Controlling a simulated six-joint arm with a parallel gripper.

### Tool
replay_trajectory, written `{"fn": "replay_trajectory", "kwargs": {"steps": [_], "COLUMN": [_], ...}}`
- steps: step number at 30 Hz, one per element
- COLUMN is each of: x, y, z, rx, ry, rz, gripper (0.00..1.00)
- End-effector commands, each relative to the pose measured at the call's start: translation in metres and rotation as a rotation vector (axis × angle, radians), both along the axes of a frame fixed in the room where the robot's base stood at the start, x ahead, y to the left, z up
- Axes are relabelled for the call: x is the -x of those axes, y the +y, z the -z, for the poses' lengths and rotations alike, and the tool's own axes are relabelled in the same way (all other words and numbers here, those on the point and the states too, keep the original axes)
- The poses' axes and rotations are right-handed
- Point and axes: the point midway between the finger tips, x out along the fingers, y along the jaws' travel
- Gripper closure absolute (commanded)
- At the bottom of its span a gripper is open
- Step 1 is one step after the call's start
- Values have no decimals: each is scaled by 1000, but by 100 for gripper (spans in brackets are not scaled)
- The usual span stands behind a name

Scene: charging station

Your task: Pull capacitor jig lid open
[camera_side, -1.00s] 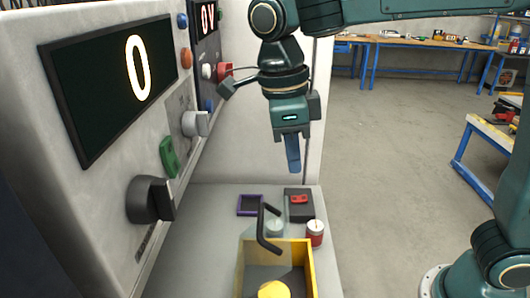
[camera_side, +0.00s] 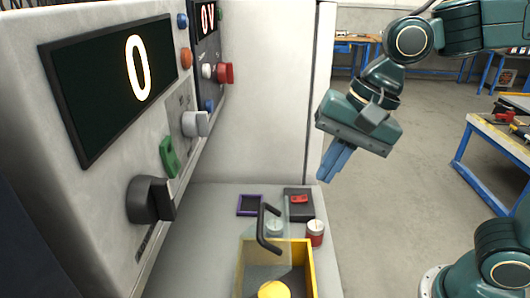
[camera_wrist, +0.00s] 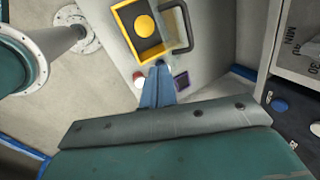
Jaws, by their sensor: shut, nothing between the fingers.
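The capacitor jig is an open-topped yellow box (camera_side: 309,268) on the grey bench; it also shows in the wrist view (camera_wrist: 119,20). A round yellow piece (camera_side: 273,290) is inside it. The clear lid (camera_side: 249,246) with its black bar handle (camera_side: 262,228) is at the box's far-left part in the side view; its exact angle is hard to tell. In the wrist view the lid and handle (camera_wrist: 188,28) are beside the box's right edge. My gripper (camera_side: 327,174) is shut and empty, tilted, above and right of the jig, apart from the handle. Its blue fingers (camera_wrist: 157,70) are together.
A panel with displays, knobs and a black dial (camera_side: 150,199) rises on the left. Behind the jig are a purple-rimmed tray (camera_side: 250,205), a black block with a red switch (camera_side: 299,200) and a red-and-white canister (camera_side: 315,233). Space right of the bench is open.

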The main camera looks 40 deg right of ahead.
Motion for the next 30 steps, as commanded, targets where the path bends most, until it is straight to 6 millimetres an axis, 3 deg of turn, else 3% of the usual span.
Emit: {"fn": "replay_trajectory", "kwargs": {"steps": [6,17,30], "x": [7,6,-7], "y": [2,4,18], "z": [1,6,51], "rx": [-10,-10,-8], "ry": [-56,-58,-53], "rz": [-107,-114,-114], "gripper": [100,100,100]}}
